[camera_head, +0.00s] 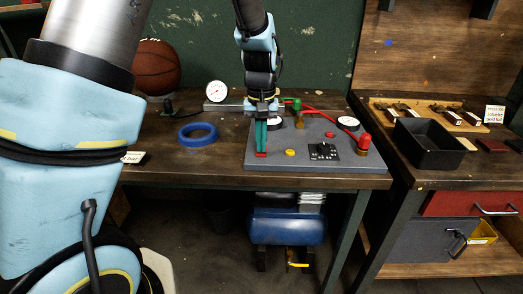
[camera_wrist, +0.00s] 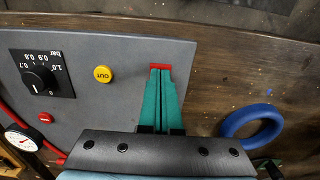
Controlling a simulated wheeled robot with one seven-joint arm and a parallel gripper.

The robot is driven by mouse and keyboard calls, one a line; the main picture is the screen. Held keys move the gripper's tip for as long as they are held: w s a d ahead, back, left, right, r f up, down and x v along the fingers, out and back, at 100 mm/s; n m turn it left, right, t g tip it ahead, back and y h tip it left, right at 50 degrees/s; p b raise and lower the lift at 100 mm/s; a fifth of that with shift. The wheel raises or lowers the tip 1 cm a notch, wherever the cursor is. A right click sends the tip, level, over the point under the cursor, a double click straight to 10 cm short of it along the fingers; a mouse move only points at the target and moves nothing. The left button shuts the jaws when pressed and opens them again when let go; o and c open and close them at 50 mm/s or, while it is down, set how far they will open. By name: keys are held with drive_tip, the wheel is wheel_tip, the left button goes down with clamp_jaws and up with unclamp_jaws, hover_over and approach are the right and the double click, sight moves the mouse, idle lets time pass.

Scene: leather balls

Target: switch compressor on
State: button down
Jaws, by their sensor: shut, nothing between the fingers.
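A grey control panel (camera_head: 340,164) lies on the workbench, and it fills the left of the wrist view (camera_wrist: 130,55). My gripper (camera_head: 261,150) points down at the panel's left front part. In the wrist view its teal fingers (camera_wrist: 160,78) are together, with nothing between them. A red part (camera_wrist: 160,66), which looks like a switch, shows just beyond the fingertips near the panel's edge. The fingers partly hide it, and I cannot tell whether they touch it or which way it is set. The compressor's blue tank (camera_head: 288,227) is under the bench.
The panel has a yellow OUT button (camera_wrist: 103,74), a black pressure dial (camera_wrist: 42,75), a small red button (camera_wrist: 45,118) and a gauge (camera_wrist: 22,137). A blue ring (camera_head: 197,134) and a basketball (camera_head: 152,68) are to the left. A black tray (camera_head: 430,158) is on the right bench.

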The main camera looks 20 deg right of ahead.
drive_tip(key=shift+f, duration=0.25)
drive_tip(key=shift+r+p, duration=2.9)
drive_tip(key=shift+r, duration=0.7)
drive_tip(key=s+a+r+n, duration=0.1)
drive_tip(key=s+a+n, duration=0.1)
drive_tip(key=a, duration=1.3)
drive_tip(key=s+a+r+n+t, duration=0.1)
drive_tip(key=s+a+r, duration=0.1)
drive_tip(key=a, duration=1.3)
drive_tip(key=shift+r+n+t, duration=0.2)
drive_tip(key=shift+n+t, duration=0.1)
drive_tip(key=shift+n, duration=0.1)
